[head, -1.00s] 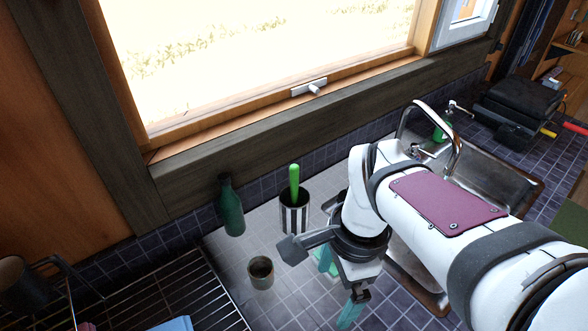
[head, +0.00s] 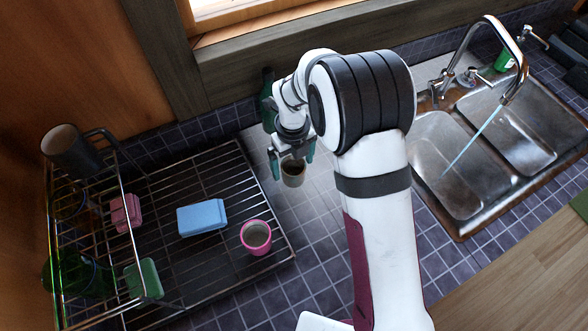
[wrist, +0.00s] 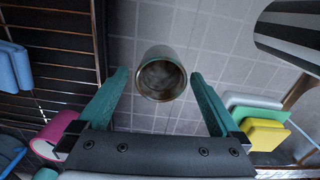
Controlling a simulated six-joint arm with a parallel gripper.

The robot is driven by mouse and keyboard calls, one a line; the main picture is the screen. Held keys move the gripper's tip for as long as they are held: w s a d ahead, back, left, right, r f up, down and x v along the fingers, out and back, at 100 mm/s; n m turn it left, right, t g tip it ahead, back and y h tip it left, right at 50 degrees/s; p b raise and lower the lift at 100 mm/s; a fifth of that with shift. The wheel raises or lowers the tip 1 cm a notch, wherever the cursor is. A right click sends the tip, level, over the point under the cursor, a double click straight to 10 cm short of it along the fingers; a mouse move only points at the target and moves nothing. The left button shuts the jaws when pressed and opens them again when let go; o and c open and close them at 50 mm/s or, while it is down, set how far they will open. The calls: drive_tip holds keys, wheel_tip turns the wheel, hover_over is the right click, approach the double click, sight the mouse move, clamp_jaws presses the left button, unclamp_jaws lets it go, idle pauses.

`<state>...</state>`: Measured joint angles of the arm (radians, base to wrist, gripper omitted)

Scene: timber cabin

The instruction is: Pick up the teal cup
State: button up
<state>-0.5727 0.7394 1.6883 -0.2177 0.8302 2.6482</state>
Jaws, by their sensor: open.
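The cup stands upright on the tiled counter, right of the dish rack. In the head view the cup (head: 293,174) looks grey-brown, and in the wrist view the cup (wrist: 150,62) has a muted grey-green rim and a brownish inside; a clear teal does not show. My gripper (head: 291,160) is open, with teal fingers on either side of the cup in the head view. In the wrist view my gripper (wrist: 159,73) has the cup between its fingertips, with a gap on each side. Whether the fingers are at the cup's height is hard to tell.
The wire dish rack (head: 215,258) holds a pink cup (head: 256,238), a blue sponge (head: 202,217), pink and green blocks and a dark mug (head: 72,150). A green bottle (head: 267,112) stands behind my gripper. A striped container (wrist: 290,32) is near. The sink (head: 445,165) lies right.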

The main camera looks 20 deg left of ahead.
sight(294, 170)
wheel_tip(294, 170, down, 4)
drive_tip(key=shift+r, duration=0.25)
drive_tip(key=c, duration=1.4)
drive_tip(key=shift+r, duration=0.15)
